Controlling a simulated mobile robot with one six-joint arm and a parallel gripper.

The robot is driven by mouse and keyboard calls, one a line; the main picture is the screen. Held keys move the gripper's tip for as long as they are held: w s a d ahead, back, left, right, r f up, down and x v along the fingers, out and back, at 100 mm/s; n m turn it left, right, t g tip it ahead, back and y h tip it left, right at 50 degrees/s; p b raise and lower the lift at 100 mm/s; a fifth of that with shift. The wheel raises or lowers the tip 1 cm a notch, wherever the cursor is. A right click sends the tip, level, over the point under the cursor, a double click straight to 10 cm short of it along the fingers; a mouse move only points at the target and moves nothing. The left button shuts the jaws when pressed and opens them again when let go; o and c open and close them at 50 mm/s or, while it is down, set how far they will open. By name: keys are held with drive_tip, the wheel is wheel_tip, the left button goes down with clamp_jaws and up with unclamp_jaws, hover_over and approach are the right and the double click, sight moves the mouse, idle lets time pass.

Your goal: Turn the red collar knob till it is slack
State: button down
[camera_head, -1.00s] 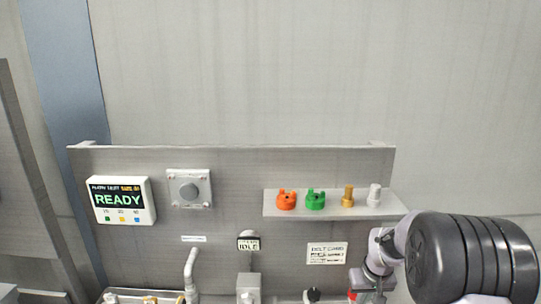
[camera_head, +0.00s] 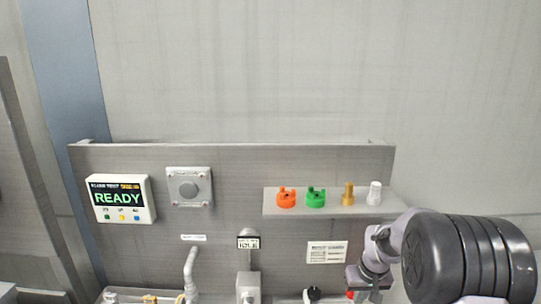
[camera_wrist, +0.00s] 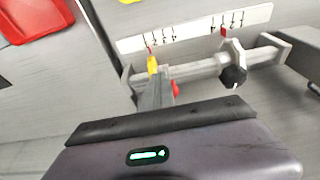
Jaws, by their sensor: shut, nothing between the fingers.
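A small red part that looks like the red collar knob (camera_wrist: 176,89) shows in the wrist view just right of my gripper (camera_wrist: 154,82), partly hidden by it. I cannot tell whether they touch. My gripper is shut and empty, its narrow fingers near a grey rail (camera_wrist: 204,68). In the head view a bit of red (camera_head: 350,295) shows at the bottom edge beside my wrist. A black knob (camera_wrist: 233,76) sits on a collar further right along the rail, with a red pointer above it. A yellow piece (camera_wrist: 153,65) is at the fingertips.
A white scale strip (camera_wrist: 195,29) with marks runs behind the rail. A red object (camera_wrist: 36,20) is at the upper left of the wrist view. Orange (camera_head: 286,199) and green (camera_head: 316,199) parts stand on a shelf (camera_head: 330,212). A panel (camera_head: 119,199) reads READY.

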drive_tip(key=shift+w+a+r, duration=0.1)
idle(0.4)
drive_tip(key=p+v, duration=0.1)
drive_tip(key=v, duration=0.1)
drive_tip(key=p+v, duration=0.1)
drive_tip(key=v, duration=0.1)
drive_tip(key=p+v, duration=0.1)
drive_tip(key=v, duration=0.1)
drive_tip(key=shift+w+a+p, duration=0.1)
drive_tip(key=shift+w+p, duration=0.2)
drive_tip(key=shift+p, duration=0.1)
